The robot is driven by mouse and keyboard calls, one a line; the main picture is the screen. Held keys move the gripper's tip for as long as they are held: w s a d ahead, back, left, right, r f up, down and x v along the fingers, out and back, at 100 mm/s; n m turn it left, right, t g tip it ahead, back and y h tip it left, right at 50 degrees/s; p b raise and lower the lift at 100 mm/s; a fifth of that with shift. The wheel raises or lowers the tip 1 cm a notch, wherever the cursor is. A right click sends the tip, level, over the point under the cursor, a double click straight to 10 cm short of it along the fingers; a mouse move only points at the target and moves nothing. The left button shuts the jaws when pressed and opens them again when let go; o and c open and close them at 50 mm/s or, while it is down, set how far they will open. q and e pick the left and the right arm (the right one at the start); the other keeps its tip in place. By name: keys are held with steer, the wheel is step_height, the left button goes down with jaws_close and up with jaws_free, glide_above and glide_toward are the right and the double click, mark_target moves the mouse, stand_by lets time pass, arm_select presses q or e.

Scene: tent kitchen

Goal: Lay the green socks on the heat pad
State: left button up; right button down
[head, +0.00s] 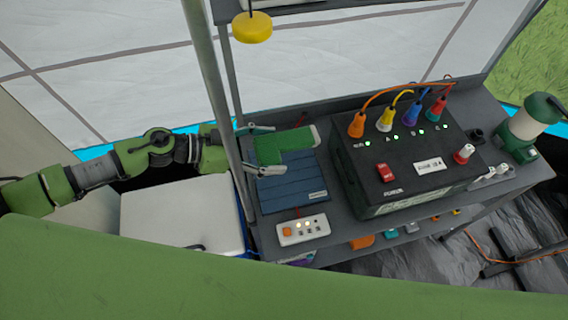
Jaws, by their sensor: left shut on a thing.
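The green socks (298,141), with a pale end at the right, are in the head view over the far part of the blue ribbed heat pad (292,190). My left gripper (276,150) reaches in from the left, shut on the socks, with one finger on the far side and one on the near side. I cannot tell whether the socks touch the pad or hang just above it. The near part of the pad is bare. My right gripper is not in view.
A white controller with lit buttons (303,229) lies in front of the pad. A black power box (404,160) with coloured plugs stands to the right, beside a green lantern (531,126). A grey pole (208,80) crosses before my left arm. A white-lidded box (180,215) stands at left.

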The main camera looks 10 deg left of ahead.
arm_select(q)
steer(key=b, duration=0.1)
glide_above(272, 176)
step_height(272, 176, down, 5)
steer(key=shift+d+f, duration=0.15)
steer(key=shift+w+f+b, duration=0.15)
steer(key=shift+f+b, duration=0.35)
steer(key=shift+f, duration=1.8)
steer(key=shift+f, duration=0.1)
steer(key=shift+f, duration=0.1)
steer(key=o, duration=1.1)
steer(key=shift+r, duration=0.3)
steer(key=p+v, duration=0.3)
steer(key=v, duration=0.9)
steer(key=shift+p, duration=0.35)
